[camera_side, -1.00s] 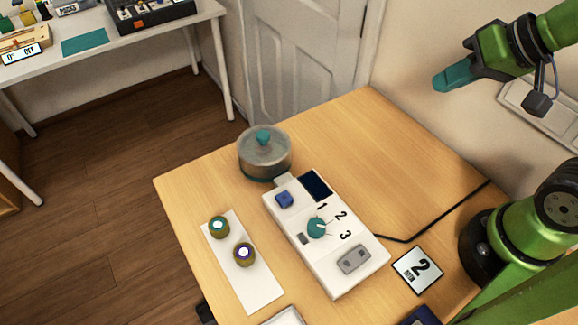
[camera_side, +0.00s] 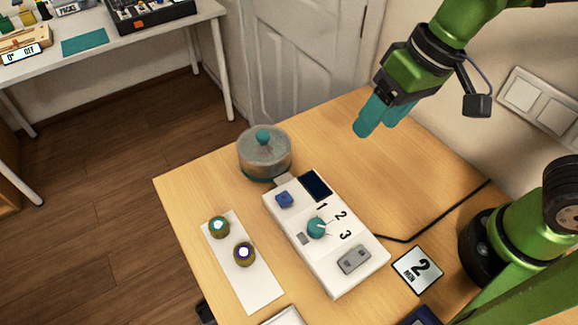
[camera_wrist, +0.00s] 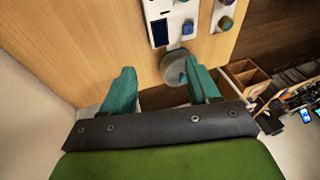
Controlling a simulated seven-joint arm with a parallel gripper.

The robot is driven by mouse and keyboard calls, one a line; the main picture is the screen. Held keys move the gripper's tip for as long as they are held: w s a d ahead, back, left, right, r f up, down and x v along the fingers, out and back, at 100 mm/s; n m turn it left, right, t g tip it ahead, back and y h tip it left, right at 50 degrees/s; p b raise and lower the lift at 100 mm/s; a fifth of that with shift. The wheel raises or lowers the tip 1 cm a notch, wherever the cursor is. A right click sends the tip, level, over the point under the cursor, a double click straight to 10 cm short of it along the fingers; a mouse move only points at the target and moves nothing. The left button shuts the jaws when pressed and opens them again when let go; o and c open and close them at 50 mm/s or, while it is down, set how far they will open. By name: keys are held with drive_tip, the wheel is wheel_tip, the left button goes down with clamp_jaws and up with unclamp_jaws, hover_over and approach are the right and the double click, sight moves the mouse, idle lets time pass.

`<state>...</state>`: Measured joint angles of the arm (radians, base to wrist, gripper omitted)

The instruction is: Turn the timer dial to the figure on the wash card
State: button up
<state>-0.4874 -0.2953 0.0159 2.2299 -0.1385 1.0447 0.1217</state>
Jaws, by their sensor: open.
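The timer dial (camera_side: 316,228) is a teal knob on a white control box (camera_side: 354,284), with the figures 1, 2 and 3 printed beside it. I cannot tell clearly which figure its pointer faces. The wash card (camera_side: 417,269) lies on the table to the right of the box and reads 2 MIN. My gripper (camera_side: 374,122) is open and empty, well above the back of the table, away from the dial. Its teal fingers also show spread apart in the wrist view (camera_wrist: 159,68). Only the box's screen end shows there.
The box also carries a blue button (camera_side: 284,199), a dark screen (camera_side: 315,185) and a grey rocker switch (camera_side: 353,260). A lidded round pot (camera_side: 264,158) stands behind it. Two small jars (camera_side: 219,227) (camera_side: 243,254) stand on a white strip (camera_side: 259,291). A black cable (camera_side: 440,222) crosses the table's right.

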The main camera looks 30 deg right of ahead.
sight(317, 226)
drive_tip(key=shift+s+a+f+m+g+h, duration=0.75)
drive_tip(key=shift+a+f+g+h, duration=0.55)
drive_tip(key=shift+a, duration=4.3)
wheel_tip(317, 226, down, 16)
drive_tip(key=shift+r, duration=0.2)
drive_tip(key=shift+c, duration=0.2)
drive_tip(key=c, duration=1)
